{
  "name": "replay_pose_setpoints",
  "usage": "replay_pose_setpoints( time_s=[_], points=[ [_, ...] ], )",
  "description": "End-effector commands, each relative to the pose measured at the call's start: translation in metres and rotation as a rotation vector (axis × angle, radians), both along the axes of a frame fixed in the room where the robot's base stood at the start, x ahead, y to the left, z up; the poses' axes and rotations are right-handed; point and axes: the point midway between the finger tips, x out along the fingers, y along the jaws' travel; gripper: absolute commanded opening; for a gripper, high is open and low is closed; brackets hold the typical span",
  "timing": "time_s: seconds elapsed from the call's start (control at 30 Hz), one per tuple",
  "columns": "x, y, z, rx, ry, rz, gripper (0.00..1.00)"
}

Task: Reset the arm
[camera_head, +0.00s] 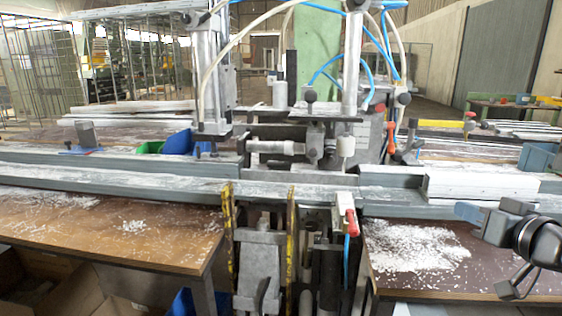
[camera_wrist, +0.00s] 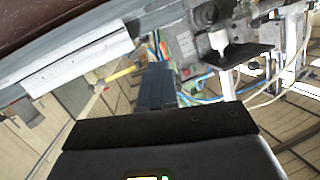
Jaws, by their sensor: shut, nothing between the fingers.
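My gripper (camera_head: 467,212) is at the right of the head view, above the right bench top, its shut fingers pointing left. It is empty and apart from the white profile (camera_head: 480,186) that lies on the rail behind it. In the wrist view my shut gripper fingers (camera_wrist: 155,88) show as a dark block in the middle. The wrist view is tilted: the white profile (camera_wrist: 80,58) lies at the upper left, and the clamp machine (camera_wrist: 225,40) is at the upper right. In the head view the clamp machine (camera_head: 325,130) stands at the centre.
A long grey rail (camera_head: 140,182) crosses the bench. White chips (camera_head: 425,250) cover the right bench top, and the left bench top (camera_head: 120,228) has scattered chips. A red-handled valve (camera_head: 350,222) and yellow-edged uprights (camera_head: 291,235) stand at the front centre. Blue bins (camera_head: 180,142) sit behind the rail.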

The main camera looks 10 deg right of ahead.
Motion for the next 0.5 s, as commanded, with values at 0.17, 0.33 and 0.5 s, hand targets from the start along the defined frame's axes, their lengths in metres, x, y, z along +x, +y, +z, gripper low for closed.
replay_pose_setpoints(
  time_s=[0.17, 0.33, 0.5],
  points=[
    [-0.023, 0.042, -0.047, 0.068, -0.005, -0.033, 0.0],
    [-0.06, 0.082, -0.088, 0.107, -0.003, -0.074, 0.0],
    [-0.107, 0.116, -0.121, 0.117, 0.008, -0.111, 0.0]
  ],
)
